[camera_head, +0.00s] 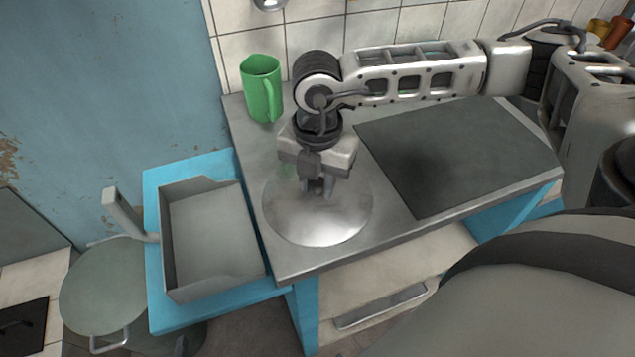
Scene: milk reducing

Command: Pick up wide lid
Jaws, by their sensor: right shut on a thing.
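The wide lid (318,221) is a round, shiny metal disc near the left front of the grey counter. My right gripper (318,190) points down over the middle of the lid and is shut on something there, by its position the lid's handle. The fingers and wrist hide the handle and the lid's back part. I cannot tell whether the lid rests on the counter or on something under it. My left gripper is not in view.
A green pitcher (261,88) stands at the counter's back left. A dark cooktop panel (455,155) fills the counter's right part. A grey open tray (208,232) sits on a blue surface (160,314) to the left. A round stool (103,287) stands farther left.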

